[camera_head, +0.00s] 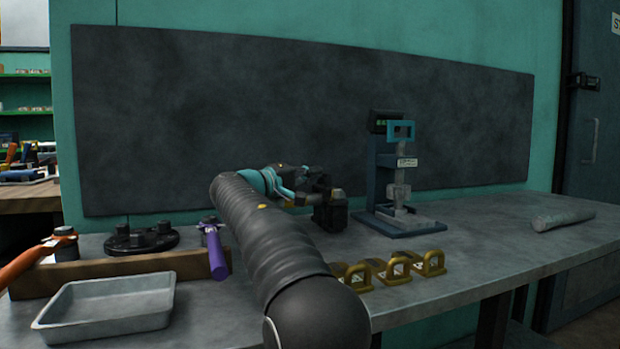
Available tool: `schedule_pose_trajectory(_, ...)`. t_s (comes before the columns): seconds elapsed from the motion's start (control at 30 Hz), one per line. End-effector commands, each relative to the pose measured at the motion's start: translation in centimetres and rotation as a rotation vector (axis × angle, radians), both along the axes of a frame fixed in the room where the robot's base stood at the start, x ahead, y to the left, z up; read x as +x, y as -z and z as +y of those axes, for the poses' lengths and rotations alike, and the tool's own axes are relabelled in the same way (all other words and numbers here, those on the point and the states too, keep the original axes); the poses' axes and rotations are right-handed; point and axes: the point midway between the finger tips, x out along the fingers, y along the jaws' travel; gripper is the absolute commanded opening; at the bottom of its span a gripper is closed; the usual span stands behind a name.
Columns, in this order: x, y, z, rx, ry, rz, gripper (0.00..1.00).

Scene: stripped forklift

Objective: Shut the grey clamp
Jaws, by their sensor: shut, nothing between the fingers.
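A blue stand (378,190) with a flat blue base stands on the grey bench. A light grey clamp (401,196) sits low on this stand, below a turquoise frame and a small white label. It is too small to tell how far the clamp is open. My gripper (336,208) is to the left of the stand, a little apart from it in the picture. My gripper is shut and holds nothing. Its fingers are dark and small here, and my arm partly hides the bench behind it.
Several brass-coloured brackets (393,268) lie at the bench's front edge. A grey tray (105,306) is at front left, near a brown block (120,270) with tools. A grey cylinder (563,218) lies at right.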

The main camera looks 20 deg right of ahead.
Motion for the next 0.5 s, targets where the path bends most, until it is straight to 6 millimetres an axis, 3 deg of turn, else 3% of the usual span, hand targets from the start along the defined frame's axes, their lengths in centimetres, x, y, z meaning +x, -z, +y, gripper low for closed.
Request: schedule_pose_trajectory(0.5, -0.60, 1.12, 0.00, 0.000, 0.000, 0.000, 0.00)
